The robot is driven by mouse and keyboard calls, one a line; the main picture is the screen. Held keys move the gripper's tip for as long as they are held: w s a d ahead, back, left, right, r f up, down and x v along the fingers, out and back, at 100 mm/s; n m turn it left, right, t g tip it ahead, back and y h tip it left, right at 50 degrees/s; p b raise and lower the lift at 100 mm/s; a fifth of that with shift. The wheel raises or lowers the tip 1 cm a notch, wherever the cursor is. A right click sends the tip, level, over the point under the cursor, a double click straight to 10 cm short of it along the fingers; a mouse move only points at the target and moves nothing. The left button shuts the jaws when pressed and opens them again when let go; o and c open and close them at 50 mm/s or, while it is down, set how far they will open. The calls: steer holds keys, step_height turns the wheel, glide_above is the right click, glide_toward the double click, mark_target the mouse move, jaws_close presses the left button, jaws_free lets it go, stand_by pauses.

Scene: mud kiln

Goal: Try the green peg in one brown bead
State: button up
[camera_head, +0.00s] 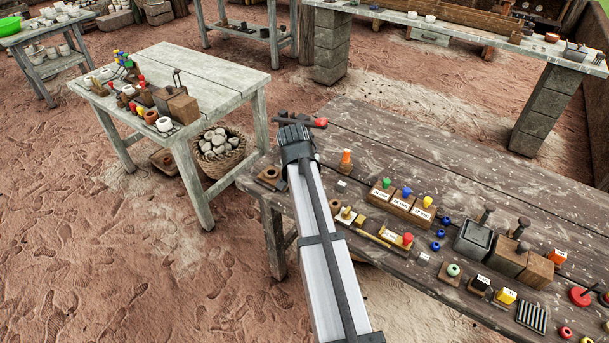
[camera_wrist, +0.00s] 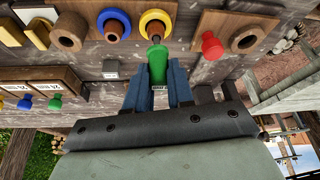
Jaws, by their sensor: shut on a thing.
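In the wrist view my gripper (camera_wrist: 158,76) is shut on the green peg (camera_wrist: 157,60), which stands between its two blue fingers. The peg shows a small label at its lower end in the picture. One brown bead (camera_wrist: 68,32) lies on a wooden board at upper left, and another brown ring (camera_wrist: 247,38) sits on a board at upper right. Both are apart from the peg. In the head view my gripper (camera_head: 296,138) is over the table's far left corner, and the held peg is hidden. A brown ring (camera_head: 270,173) shows there on its board.
A yellow ring (camera_wrist: 156,14) and a blue ring (camera_wrist: 113,12), each around a brown centre, are close beyond the peg. A red knob (camera_wrist: 211,46) is to its right. In the head view an orange peg (camera_head: 346,157) and labelled blocks (camera_head: 400,205) stand nearby.

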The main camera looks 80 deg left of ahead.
steer(key=shift+r, duration=2)
steer(key=shift+d, duration=0.1)
